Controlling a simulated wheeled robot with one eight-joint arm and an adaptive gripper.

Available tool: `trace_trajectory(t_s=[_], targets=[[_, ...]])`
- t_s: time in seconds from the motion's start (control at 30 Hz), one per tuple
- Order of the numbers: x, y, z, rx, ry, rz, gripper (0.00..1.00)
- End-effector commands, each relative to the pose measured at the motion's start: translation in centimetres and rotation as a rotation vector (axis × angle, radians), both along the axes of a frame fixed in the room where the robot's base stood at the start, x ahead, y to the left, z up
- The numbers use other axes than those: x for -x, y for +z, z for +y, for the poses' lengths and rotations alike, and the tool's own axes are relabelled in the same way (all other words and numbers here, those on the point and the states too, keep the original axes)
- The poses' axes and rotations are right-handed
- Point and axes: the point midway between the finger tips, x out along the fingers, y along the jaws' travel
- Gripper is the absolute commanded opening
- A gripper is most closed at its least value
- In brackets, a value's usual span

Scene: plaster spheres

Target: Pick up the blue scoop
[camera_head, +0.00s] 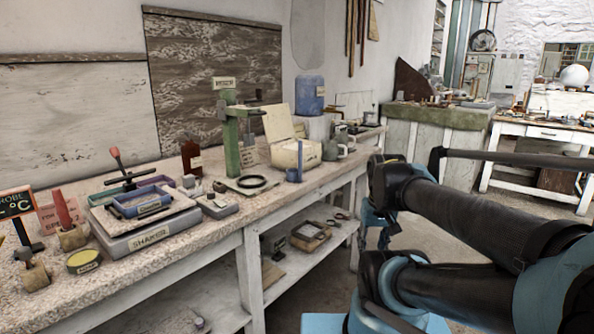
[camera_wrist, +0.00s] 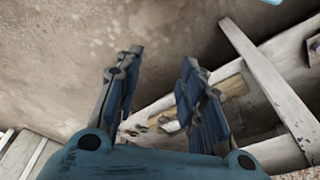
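I cannot pick out the blue scoop for certain. A small upright blue object (camera_head: 294,174) stands on the bench by the cream box in the head view; its shape is too small to tell. My gripper (camera_wrist: 160,68) has its two blue fingers spread with nothing between them in the wrist view. In the head view, my gripper (camera_head: 376,232) hangs beside the bench's right end, partly hidden by my arm, apart from the blue object.
The long stone-topped bench (camera_head: 225,222) holds a shaker (camera_head: 150,234) with a blue tray (camera_head: 141,201), a green stand (camera_head: 231,140), a brown bottle (camera_head: 191,157), a cream box (camera_head: 300,155) and a blue water jug (camera_head: 310,95). Its lower shelf (camera_head: 285,280) holds small items. Floor lies right.

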Motion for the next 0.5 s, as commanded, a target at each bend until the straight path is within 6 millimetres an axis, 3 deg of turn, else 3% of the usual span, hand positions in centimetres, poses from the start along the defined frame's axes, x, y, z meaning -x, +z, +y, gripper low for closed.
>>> trace_trajectory(t_s=[0.17,0.5], targets=[[-3.7,5.6,0.9,-0.030,-0.120,0.023,0.36],[-12.3,16.5,4.9,-0.082,-0.423,0.078,0.36]])
